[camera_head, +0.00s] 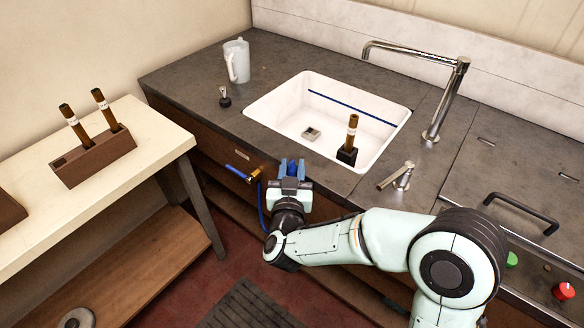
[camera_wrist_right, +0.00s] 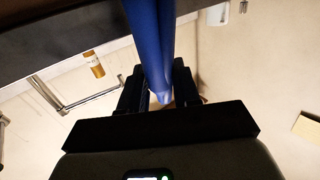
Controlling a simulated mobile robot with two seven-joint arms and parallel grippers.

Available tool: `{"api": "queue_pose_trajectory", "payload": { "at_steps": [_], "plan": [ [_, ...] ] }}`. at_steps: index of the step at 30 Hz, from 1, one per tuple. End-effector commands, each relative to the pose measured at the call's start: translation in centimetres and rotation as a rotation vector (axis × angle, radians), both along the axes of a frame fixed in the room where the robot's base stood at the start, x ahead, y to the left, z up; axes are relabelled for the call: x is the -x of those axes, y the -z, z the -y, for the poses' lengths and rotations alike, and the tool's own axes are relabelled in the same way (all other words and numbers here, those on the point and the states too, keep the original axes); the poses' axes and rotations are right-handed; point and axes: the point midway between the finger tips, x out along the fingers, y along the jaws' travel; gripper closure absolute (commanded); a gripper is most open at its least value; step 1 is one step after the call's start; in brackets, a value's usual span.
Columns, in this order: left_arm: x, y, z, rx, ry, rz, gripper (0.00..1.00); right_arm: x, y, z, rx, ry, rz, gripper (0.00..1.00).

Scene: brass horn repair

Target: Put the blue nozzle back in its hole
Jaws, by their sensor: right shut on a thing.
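My right gripper (camera_head: 291,172) is shut on the blue nozzle (camera_head: 292,167), just in front of the counter's front edge, below the sink. The right wrist view shows a long blue piece (camera_wrist_right: 152,45) running from the top edge down between the dark fingers of that gripper (camera_wrist_right: 160,95). A blue hose (camera_head: 262,205) hangs beside the gripper, below a brass valve with a blue lever (camera_head: 240,173). My left gripper is not in view.
The grey counter (camera_head: 200,82) holds a white sink (camera_head: 275,118) and a tall tap (camera_head: 440,100). A brown tube in a black base (camera_head: 347,156) stands in the sink. A white jug (camera_head: 237,62) stands behind. A block with two tubes (camera_head: 95,160) stands on the left table.

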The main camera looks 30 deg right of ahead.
Motion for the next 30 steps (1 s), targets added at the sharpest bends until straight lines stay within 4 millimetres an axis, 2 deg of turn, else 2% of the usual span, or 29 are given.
{"api": "queue_pose_trajectory", "payload": {
  "at_steps": [30],
  "plan": [
    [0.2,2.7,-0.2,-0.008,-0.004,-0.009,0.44,0.0,3.0,0.0,0.001,0.000,-0.002,0.99]
  ]
}}
